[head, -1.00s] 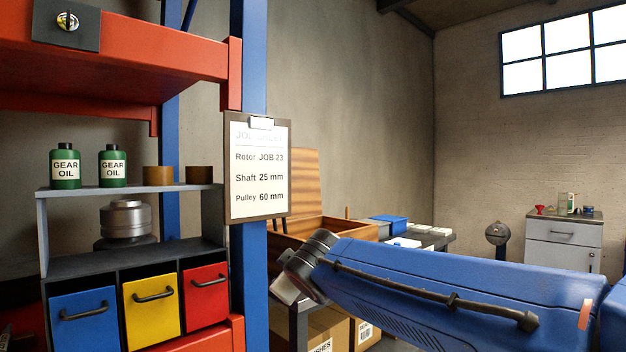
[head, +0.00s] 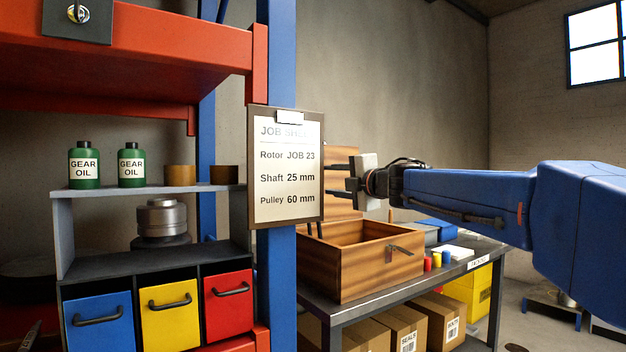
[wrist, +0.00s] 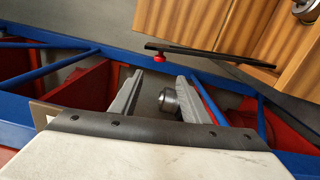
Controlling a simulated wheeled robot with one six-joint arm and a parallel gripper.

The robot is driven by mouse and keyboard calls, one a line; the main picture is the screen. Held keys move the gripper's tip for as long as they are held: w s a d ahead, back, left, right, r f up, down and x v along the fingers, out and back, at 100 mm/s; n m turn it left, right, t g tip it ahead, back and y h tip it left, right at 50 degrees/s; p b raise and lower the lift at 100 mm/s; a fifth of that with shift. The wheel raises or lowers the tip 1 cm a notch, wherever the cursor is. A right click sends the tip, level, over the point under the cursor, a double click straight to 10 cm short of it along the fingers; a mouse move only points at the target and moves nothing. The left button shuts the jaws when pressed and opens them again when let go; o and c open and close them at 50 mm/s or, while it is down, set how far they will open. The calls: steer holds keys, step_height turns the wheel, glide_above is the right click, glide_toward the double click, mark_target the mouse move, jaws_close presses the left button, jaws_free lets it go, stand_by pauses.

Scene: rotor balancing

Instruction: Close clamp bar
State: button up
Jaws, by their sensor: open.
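My gripper (head: 338,180) is open and empty in the head view, in front of the wooden box's raised lid. It points left, and its fingertips are partly hidden by the job sheet. In the wrist view the two grey fingers of my gripper (wrist: 158,82) stand apart. A thin black bar (wrist: 215,56) with a red knob (wrist: 160,57) shows beyond the fingers there, apart from them. I cannot tell whether this is the clamp bar. No clamp bar can be made out in the head view.
A job sheet (head: 287,165) hangs on the blue post close to my gripper. The open wooden box (head: 360,265) stands on a dark bench (head: 460,268). A shelf with gear oil bottles (head: 84,165) and a metal cylinder (head: 161,218) is at left. Cartons (head: 400,328) sit below the bench.

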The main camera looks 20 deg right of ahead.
steer(key=x, duration=1.7)
steer(key=shift+w+a, duration=0.2)
steer(key=shift+c, duration=0.7)
jaws_close()
